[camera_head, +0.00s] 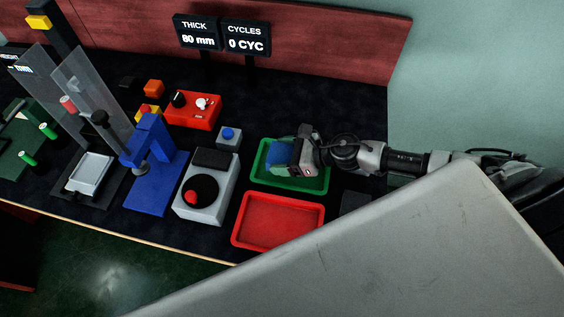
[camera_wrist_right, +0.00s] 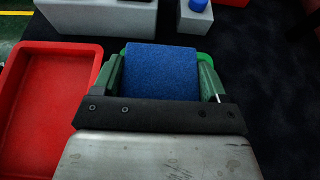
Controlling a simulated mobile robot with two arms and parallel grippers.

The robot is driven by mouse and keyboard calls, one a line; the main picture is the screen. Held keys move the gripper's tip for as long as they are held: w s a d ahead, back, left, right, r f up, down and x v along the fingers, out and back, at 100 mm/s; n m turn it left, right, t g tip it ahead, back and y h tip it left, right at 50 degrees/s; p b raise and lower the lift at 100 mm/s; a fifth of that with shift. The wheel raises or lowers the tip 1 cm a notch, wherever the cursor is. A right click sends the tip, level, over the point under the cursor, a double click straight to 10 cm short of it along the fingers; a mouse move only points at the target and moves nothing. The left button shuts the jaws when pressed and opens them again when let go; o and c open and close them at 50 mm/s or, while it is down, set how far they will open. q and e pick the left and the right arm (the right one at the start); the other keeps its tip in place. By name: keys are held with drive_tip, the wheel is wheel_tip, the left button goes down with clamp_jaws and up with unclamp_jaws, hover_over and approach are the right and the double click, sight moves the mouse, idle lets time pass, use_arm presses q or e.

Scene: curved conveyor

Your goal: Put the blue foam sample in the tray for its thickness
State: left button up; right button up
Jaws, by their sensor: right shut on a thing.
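The blue foam sample (camera_wrist_right: 160,73) is a blue block between the two fingers of my right gripper (camera_wrist_right: 160,85) in the right wrist view. My right gripper is shut on it. In the head view my right gripper (camera_head: 296,157) is over the green tray (camera_head: 304,187), with the blue foam (camera_head: 280,153) at its tip. I cannot tell whether the foam touches the tray floor. The red tray (camera_head: 239,240) lies in front of the green one and is empty; it also shows in the right wrist view (camera_wrist_right: 50,100). My left gripper is not in view.
Two displays (camera_head: 215,38) read "THICK 80 mm" and "0 CYC". A grey device with a black disc and red knob (camera_head: 183,205), a blue press (camera_head: 150,165) and a blue-button box (camera_head: 228,137) stand left of the trays. A dark block (camera_head: 354,203) lies right of them.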

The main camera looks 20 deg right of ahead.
sight(282, 162)
drive_tip(key=shift+w+d+f, duration=0.15)
drive_tip(key=shift+w+f, duration=0.3)
drive_tip(key=shift+w, duration=0.3)
drive_tip(key=shift+f+b, duration=0.35)
drive_tip(key=shift+f, duration=1.65)
drive_tip(key=shift+f, duration=0.1)
drive_tip(key=o, duration=0.7)
